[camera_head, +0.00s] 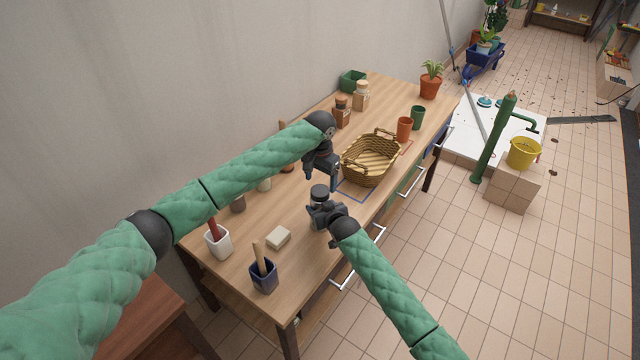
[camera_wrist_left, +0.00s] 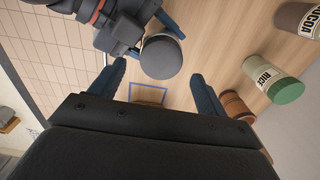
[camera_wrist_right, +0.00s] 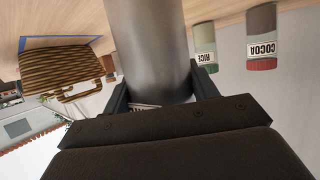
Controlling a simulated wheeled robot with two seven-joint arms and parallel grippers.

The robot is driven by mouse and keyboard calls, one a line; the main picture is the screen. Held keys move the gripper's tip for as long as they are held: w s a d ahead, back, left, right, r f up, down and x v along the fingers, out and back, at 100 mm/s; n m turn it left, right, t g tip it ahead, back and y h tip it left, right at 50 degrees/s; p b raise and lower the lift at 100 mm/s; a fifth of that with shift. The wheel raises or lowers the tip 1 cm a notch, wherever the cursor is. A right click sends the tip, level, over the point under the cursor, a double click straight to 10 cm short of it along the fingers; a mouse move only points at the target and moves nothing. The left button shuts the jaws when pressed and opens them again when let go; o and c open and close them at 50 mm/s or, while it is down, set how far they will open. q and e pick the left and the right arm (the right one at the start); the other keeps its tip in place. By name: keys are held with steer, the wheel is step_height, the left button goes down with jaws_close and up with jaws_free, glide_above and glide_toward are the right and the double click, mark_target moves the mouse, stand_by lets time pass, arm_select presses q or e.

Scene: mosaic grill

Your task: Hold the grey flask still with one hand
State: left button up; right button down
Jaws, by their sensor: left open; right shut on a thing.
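The grey flask (camera_head: 319,191) stands upright on the wooden table, with its round dark top showing. My right gripper (camera_head: 322,212) is shut on the flask's body; in the right wrist view the grey cylinder of the flask (camera_wrist_right: 148,45) fills the space between the fingers. My left gripper (camera_head: 322,182) is open and empty, above and beside the flask. In the left wrist view the flask's round top (camera_wrist_left: 161,57) lies just beyond the left gripper's fingers (camera_wrist_left: 158,88), apart from them. The flask's lower part is hidden by my right gripper in the head view.
A wicker basket (camera_head: 370,160) stands right of the flask, near a blue outlined square (camera_head: 354,195). A rice jar (camera_wrist_left: 272,80) and a cocoa jar (camera_wrist_left: 299,18) stand toward the wall.

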mark_target(320, 190)
arm_select(q)
steer(key=shift+w+a, duration=0.1)
steer(key=shift+w, duration=0.05)
steer(key=shift+c, duration=0.4)
steer(key=w+a+r+t+y, duration=0.1)
steer(key=w+a+r, duration=0.2)
steer(key=r, duration=0.4)
steer(key=s+f, duration=0.1)
steer(key=d+f+n, duration=0.1)
steer(key=s+f+n, duration=0.1)
steer(key=shift+s+d+f+g, duration=0.25)
steer(key=shift+s+d+g, duration=0.1)
steer(key=shift+g, duration=0.05)
steer(key=shift+s+d+f+n+h, duration=0.1)
steer(key=shift+s+d+n+h, duration=0.15)
steer(key=shift+d+n+h, duration=0.35)
steer(key=shift+n, duration=0.8)
steer(key=shift+f, duration=0.15)
steer(key=shift+f, duration=3.9)
